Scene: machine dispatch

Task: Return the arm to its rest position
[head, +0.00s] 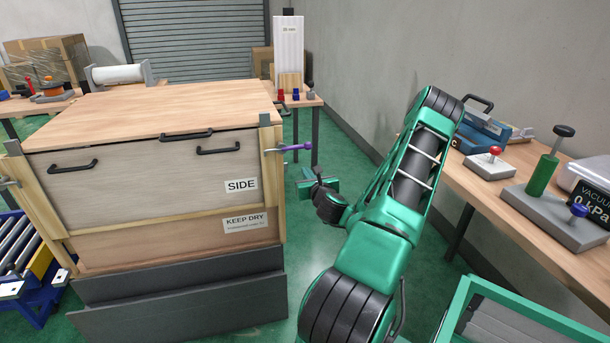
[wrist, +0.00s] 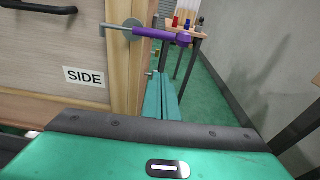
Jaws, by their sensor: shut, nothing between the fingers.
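My arm (head: 400,190) is green and black and reaches out over the floor, bent at a raised elbow. My gripper (head: 312,186) is at the right of the large wooden crate, a little below a purple-handled latch (head: 295,147) on the crate's corner. In the wrist view, the two teal fingers (wrist: 161,96) lie side by side, shut with nothing between them. The purple latch (wrist: 160,34) shows just beyond and above them. The fingers look apart from the latch, though the exact gap is hard to tell.
The wooden crate (head: 140,175), labelled SIDE, stands on the left. A workbench (head: 510,215) with a red-knobbed device (head: 490,162) and a green-handled device (head: 545,170) runs along the right wall. A small table (head: 303,102) stands behind. Green floor lies open between crate and bench.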

